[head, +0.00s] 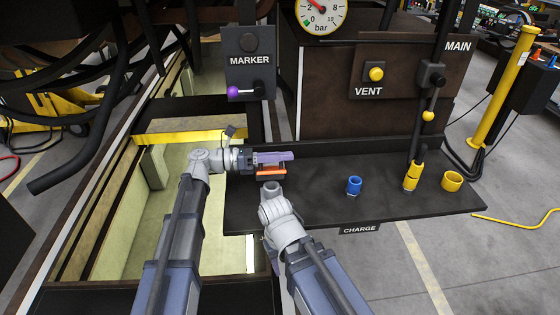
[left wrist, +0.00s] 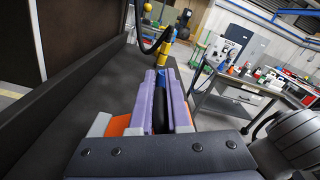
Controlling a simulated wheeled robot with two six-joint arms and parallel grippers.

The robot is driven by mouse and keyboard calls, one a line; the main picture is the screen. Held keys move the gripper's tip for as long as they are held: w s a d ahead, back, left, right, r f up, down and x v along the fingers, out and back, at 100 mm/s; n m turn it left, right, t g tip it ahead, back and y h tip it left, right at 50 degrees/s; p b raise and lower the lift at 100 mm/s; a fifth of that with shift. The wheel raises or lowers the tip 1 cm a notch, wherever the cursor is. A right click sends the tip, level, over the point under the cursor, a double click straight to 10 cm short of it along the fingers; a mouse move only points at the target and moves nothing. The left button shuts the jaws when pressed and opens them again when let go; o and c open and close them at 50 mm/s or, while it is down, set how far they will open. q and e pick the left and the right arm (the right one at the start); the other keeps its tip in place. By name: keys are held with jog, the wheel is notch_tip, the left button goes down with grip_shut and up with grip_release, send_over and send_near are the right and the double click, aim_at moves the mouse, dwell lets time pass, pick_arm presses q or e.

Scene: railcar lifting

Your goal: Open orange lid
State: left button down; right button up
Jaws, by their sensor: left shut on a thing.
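The orange lid (head: 271,171) shows just below my left gripper, over the left part of the dark shelf. Its orange edges also show on both sides of the fingers in the left wrist view (left wrist: 118,125). My left gripper (head: 274,158) has purple fingers, pointing right above the lid. In the left wrist view its fingers (left wrist: 160,108) are closed around a narrow black piece, which looks like the lid's handle. The lid's lower side is mostly hidden, and I cannot tell how far it is raised. My right arm's wrist is just in front of the lid; its fingertips are not distinguishable.
The dark shelf (head: 320,205) carries a blue cap (head: 354,185), a yellow hose coupling (head: 412,177) and a yellow ring (head: 452,181) at right. The MARKER panel (head: 249,62) with a purple-knobbed lever stands behind my left gripper. An open pit lies left of the shelf.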

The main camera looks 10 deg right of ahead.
pick_arm(q)
jog(key=w+n, duration=0.1)
jog(key=n, duration=0.1)
jog(key=w+r+n+p, duration=0.1)
jog(key=w, duration=0.1)
jog(key=shift+w+r+n, duration=0.15)
jog(key=shift+n, duration=0.25)
jog(key=shift+w+r, duration=0.1)
jog(key=shift+w, duration=0.65)
jog(key=shift+w+f+b, duration=0.2)
jog(key=shift+w+f, duration=0.05)
jog(key=shift+w, duration=0.7)
jog(key=shift+w+f+b, duration=0.25)
jog(key=shift+w, duration=0.7)
jog(key=shift+w+f+b, duration=0.2)
jog(key=shift+w+f, duration=0.05)
jog(key=shift+w, duration=0.8)
